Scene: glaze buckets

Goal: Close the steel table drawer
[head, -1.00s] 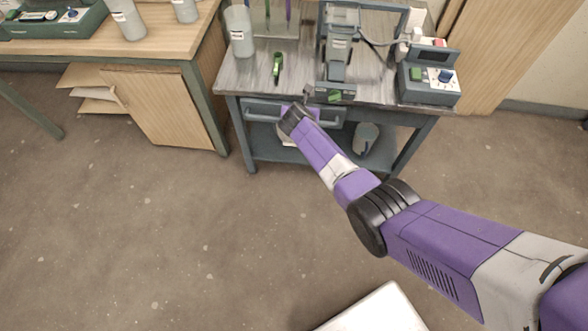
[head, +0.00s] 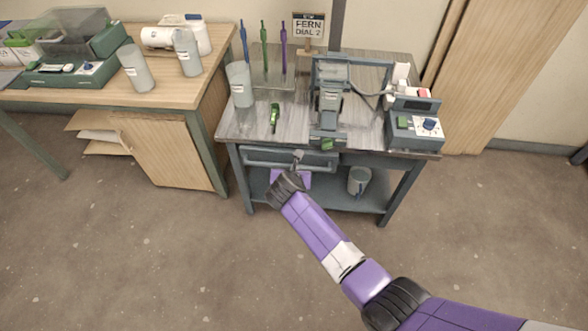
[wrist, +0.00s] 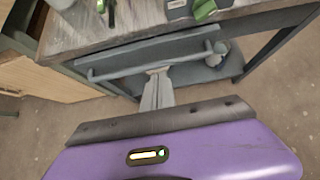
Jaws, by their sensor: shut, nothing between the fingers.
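The steel table (head: 229,128) stands ahead of me in the head view. Its grey drawer front (wrist: 130,58) lies just under the tabletop's front edge, with a long bar handle (wrist: 108,73) across it. Little or no gap shows between the drawer front and the table; I cannot tell exactly whether it is flush. My gripper (head: 298,155) is in front of the drawer, near the handle. In the wrist view my gripper (wrist: 157,70) is shut and empty, its fingertips close to the bar's middle. I cannot tell if they touch it.
On the tabletop are a grey cup (head: 240,84), a green-handled tool (head: 275,118), a stand-mounted device (head: 328,105) and a control box (head: 415,130). A bucket (head: 359,181) sits on the lower shelf. A wooden workbench (head: 170,90) stands left. The floor in front is clear.

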